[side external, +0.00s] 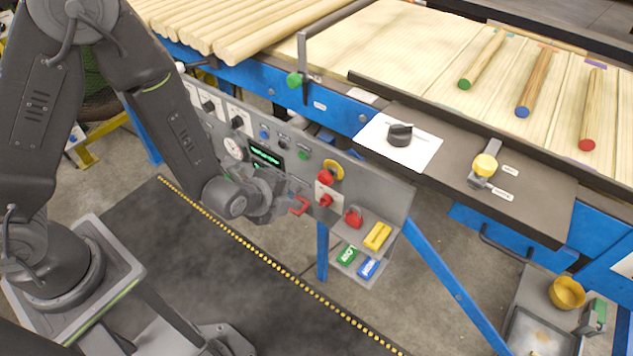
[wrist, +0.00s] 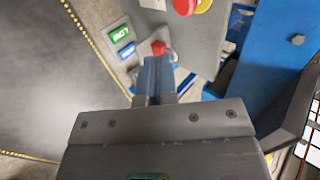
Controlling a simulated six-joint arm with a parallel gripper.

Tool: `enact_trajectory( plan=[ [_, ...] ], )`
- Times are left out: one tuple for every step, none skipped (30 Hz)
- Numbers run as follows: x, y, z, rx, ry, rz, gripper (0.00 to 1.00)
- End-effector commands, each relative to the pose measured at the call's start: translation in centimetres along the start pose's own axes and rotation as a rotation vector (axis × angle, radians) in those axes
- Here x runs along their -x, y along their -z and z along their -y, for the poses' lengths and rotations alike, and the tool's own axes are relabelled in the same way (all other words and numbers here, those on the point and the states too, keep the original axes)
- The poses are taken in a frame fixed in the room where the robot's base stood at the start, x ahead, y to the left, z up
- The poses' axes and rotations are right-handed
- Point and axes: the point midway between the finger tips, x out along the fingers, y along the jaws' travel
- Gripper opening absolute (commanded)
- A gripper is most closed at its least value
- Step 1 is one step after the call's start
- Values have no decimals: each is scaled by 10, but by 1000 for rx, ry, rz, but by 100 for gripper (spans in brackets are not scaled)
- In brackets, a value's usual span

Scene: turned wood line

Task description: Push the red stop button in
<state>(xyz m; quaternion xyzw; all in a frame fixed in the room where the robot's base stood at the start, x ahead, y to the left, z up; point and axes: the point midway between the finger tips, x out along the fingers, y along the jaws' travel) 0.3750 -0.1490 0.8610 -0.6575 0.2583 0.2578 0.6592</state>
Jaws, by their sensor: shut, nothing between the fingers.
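The red stop button (side external: 326,177) is a round red cap on a yellow collar, mounted on the grey control panel (side external: 375,186). Its red cap also shows at the top edge of the wrist view (wrist: 185,5), partly cut off. My gripper (side external: 287,192) is shut and empty, in front of the panel, left of and a little below the button in the side view. In the wrist view its closed fingers (wrist: 153,75) point toward a red item (wrist: 158,47), and the button lies up and right of them. I see no contact with the button.
A red switch (side external: 325,200) on a pale plate sits just below the button. A red padlock-like item (side external: 353,217), a yellow block (side external: 377,236) and green and blue tags lie on a small shelf (side external: 345,268). A blue leg (side external: 440,270) stands right of it.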

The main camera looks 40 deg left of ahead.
Motion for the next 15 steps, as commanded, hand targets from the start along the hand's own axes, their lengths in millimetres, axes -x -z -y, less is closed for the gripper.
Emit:
enact_trajectory(
  plan=[
    [0, 0, 0, 1, 0, 0, 0],
    [0, 0, 0, 1, 0, 0, 0],
    [0, 0, 0, 1, 0, 0, 0],
    [-1, 0, 0, 1, 0, 0, 0],
    [-2, 0, 0, 2, -1, 0, 0],
    [-4, 0, 0, 2, -1, 0, 0],
    [-7, 0, 0, 2, -1, 1, 0],
    [-10, 0, 0, 3, -2, 1, 0],
    [-16, 0, 0, 3, -2, 2, 0],
    [-20, -1, 0, 3, -2, 2, 0],
    [-25, -1, 0, 3, -3, 2, 0],
    [-33, -1, 0, 3, -3, 2, 0],
    [-39, -1, 0, 3, -2, 2, 0],
    [-45, -1, -1, 3, -3, 2, 0],
    [-54, -1, -1, 4, -3, 2, 0]
  ],
)
